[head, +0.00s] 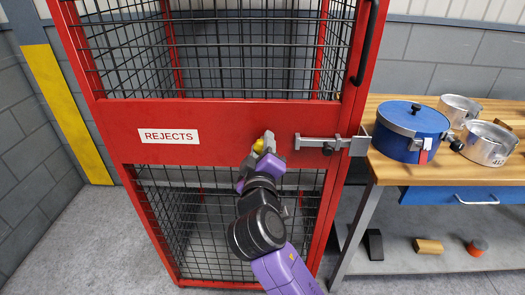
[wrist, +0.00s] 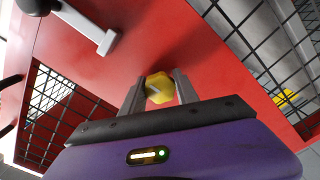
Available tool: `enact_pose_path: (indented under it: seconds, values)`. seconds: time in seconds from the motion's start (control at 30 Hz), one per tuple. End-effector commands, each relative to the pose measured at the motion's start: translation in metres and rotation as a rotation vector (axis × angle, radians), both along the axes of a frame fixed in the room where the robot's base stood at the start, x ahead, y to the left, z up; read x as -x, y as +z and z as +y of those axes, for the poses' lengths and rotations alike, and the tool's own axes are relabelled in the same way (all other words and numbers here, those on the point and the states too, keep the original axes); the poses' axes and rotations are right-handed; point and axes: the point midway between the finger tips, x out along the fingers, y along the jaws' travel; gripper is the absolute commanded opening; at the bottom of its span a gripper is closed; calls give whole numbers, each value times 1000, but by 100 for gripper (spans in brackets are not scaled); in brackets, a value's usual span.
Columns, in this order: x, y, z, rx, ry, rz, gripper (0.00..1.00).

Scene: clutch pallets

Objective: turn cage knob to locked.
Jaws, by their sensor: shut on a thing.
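The cage knob (head: 258,146) is yellow and sits on the red crossbar of the cage door (head: 220,120), right of the REJECTS label. In the wrist view the yellow knob (wrist: 158,88) lies between the two grey fingers, with a pale mark on its face. My gripper (head: 266,143) is shut on the knob; it also shows in the wrist view (wrist: 158,92). A grey slide bolt (head: 318,142) with a black knob lies level to the right of it, its end at a grey catch by the door edge. The fingers partly hide the knob.
A wooden workbench (head: 385,179) stands right of the cage, with a blue pot (head: 408,135) and metal pots (head: 487,143) on it. A black door handle (head: 366,45) is at the upper right of the door. Grey floor is clear at the left.

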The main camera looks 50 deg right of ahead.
Motion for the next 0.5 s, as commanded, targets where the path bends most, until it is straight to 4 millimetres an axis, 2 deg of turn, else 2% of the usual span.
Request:
enact_pose_path:
  seconds: [0.5]
  values:
    - [0,-2,0,-22,-1,-22,0]
